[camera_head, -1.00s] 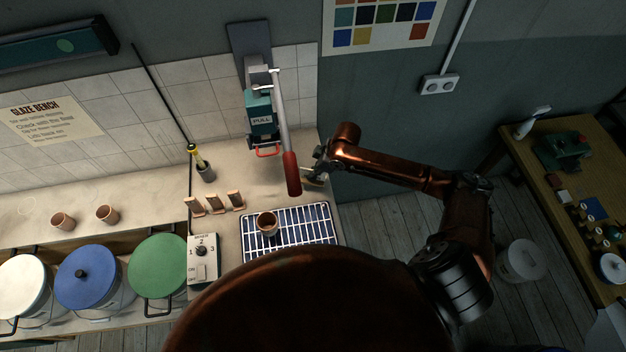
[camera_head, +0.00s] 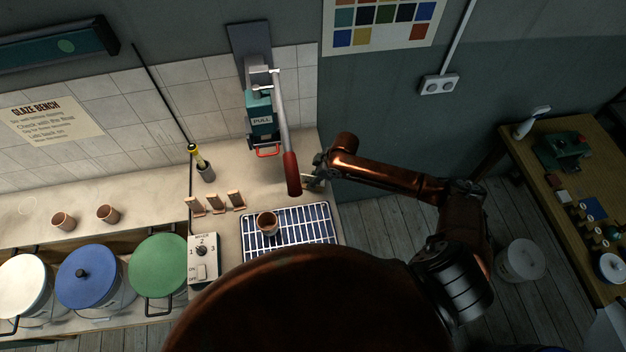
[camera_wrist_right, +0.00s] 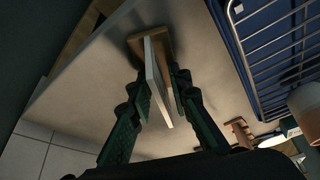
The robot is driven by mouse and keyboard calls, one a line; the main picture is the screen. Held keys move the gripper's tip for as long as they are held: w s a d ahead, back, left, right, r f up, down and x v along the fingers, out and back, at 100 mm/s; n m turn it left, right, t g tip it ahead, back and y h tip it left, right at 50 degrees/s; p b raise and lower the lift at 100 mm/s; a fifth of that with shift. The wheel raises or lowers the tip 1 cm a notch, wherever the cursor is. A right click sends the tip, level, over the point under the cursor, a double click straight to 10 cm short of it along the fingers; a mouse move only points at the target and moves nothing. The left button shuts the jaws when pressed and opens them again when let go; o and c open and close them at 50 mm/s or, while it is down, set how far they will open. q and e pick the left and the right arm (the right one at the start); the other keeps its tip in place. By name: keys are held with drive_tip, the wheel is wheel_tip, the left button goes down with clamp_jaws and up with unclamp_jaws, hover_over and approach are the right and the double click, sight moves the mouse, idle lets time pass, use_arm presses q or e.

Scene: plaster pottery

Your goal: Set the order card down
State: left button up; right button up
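The order card (camera_wrist_right: 155,75) is a thin pale panel on a wooden foot (camera_wrist_right: 136,45), seen nearly edge-on in the right wrist view. Its printed face cannot be read. My right gripper (camera_wrist_right: 160,82) has its two green fingers on either side of the panel, seemingly touching it. The foot is at the counter, but whether it bears fully on it is hard to tell. In the head view my right gripper (camera_head: 315,178) is at the counter's right end, beside the red lever handle; the card is small and mostly hidden there. My left gripper is not in view.
The red-handled lever (camera_head: 291,172) of the wall press hangs just left of my right gripper. A blue-and-white rack (camera_head: 316,212) holding a cup (camera_head: 267,223) is nearby. The counter (camera_head: 272,183) has bare room between.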

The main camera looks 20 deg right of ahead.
drive_tip(key=shift+r, duration=0.1)
drive_tip(key=v, duration=1.2)
drive_tip(key=shift+d, duration=0.1)
idle(0.3)
